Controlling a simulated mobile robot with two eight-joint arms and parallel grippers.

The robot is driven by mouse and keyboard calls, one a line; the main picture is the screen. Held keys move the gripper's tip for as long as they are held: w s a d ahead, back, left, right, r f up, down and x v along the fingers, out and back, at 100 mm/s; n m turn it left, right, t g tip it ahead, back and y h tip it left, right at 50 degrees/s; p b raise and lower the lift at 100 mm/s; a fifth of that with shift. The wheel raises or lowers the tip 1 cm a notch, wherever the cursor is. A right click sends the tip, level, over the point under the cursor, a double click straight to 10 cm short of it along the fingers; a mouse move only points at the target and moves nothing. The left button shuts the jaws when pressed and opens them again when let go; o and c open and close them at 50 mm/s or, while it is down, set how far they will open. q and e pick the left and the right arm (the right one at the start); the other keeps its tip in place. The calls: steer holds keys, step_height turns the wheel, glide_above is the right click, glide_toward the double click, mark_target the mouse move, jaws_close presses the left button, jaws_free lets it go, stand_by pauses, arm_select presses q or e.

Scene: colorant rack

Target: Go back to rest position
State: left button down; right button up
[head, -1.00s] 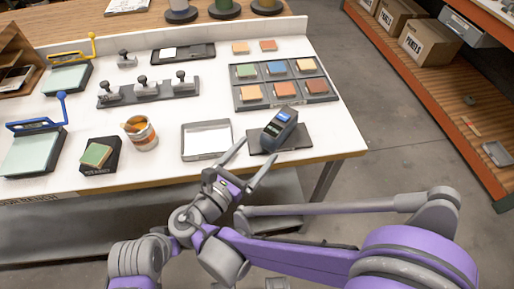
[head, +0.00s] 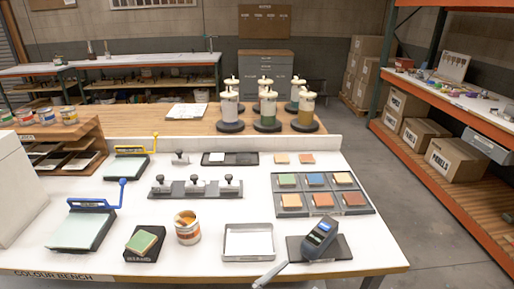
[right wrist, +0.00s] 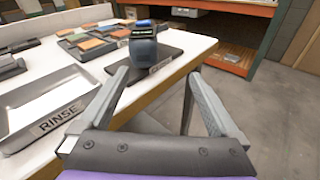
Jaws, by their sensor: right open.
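My right gripper (right wrist: 158,100) is open and empty in the right wrist view, its two fingers spread in front of the bench's edge. In the head view only a grey fingertip of it (head: 270,274) shows at the bottom edge, below the rinse tray. A dark handheld device with a blue screen (head: 320,238) stands on a dark flat pad (head: 341,248) at the bench's front right. The device also shows in the right wrist view (right wrist: 143,47), beyond the fingers and apart from them. My left gripper is not in view.
The white bench (head: 130,263) holds the rinse tray (head: 248,254), an open paint tin (head: 187,230), a stamp rack (head: 195,190) and a tile rack (head: 372,209). Dispensers (head: 267,112) stand behind. Orange shelving (head: 440,190) is at the right, with clear floor between.

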steer(key=s+d+f+m+g+y+p, duration=0.2)
steer(key=d+m+g, duration=0.1)
steer(key=d+m, duration=0.25)
steer(key=s+d+f+m+g+y+p, duration=0.1)
steer(key=s+d+f+m+g+y, duration=0.15)
steer(key=d+m, duration=0.3)
arm_select(q)
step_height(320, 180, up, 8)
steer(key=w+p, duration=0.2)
steer(key=p, duration=0.1)
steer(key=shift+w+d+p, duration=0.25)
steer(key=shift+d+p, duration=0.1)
arm_select(e)
steer(key=s+r+m+y, duration=0.1)
steer(key=s+m+y, duration=0.5)
steer(key=m, duration=0.7)
steer(key=shift+s+a+g, duration=0.3)
steer(key=shift+s+g, duration=0.05)
steer(key=shift+s, duration=0.25)
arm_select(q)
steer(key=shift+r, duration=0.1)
arm_select(e)
steer(key=shift+r+y, duration=0.1)
steer(key=shift+y, duration=0.15)
